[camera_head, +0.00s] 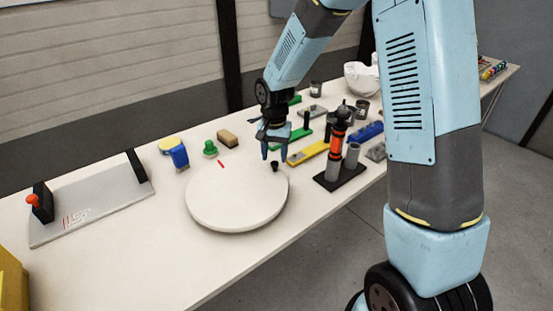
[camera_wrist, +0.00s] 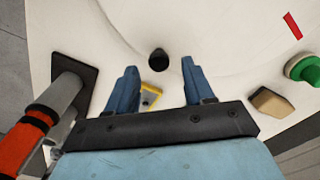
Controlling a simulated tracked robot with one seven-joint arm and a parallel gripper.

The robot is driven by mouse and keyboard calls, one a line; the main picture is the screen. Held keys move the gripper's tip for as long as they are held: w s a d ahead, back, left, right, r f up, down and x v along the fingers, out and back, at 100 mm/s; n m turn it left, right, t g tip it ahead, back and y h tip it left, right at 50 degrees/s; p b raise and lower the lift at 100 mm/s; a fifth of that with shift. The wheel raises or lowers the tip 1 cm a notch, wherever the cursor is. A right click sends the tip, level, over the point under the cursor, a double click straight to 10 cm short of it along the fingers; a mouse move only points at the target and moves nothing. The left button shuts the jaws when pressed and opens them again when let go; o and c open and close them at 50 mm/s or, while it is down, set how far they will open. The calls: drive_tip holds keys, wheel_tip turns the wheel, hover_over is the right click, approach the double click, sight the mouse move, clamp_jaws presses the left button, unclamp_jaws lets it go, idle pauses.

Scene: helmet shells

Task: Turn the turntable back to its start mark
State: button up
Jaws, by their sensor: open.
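The turntable (camera_head: 235,205) is a round white disc lying flat on the table. A short black knob (camera_head: 275,167) stands near its right back edge. A red mark (camera_head: 221,164) lies on the table just past the disc's back rim, to the left of the knob. My gripper (camera_head: 273,155) is open and points down close to the knob, its fingertips around the height of the knob's top or a little above. In the wrist view the knob (camera_wrist: 158,60) shows between the two finger tips, apart from both. The red mark (camera_wrist: 292,25) is at the upper right there.
A dark stand with an orange-banded tool (camera_head: 338,150) is close to the right of my gripper. A green knob (camera_head: 210,148), a tan block (camera_head: 228,139) and a blue brush (camera_head: 178,156) lie behind the disc. A grey board (camera_head: 92,210) lies left. The table front is clear.

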drive_tip(key=shift+f, duration=1.15)
drive_tip(key=shift+c, duration=0.2)
clamp_jaws()
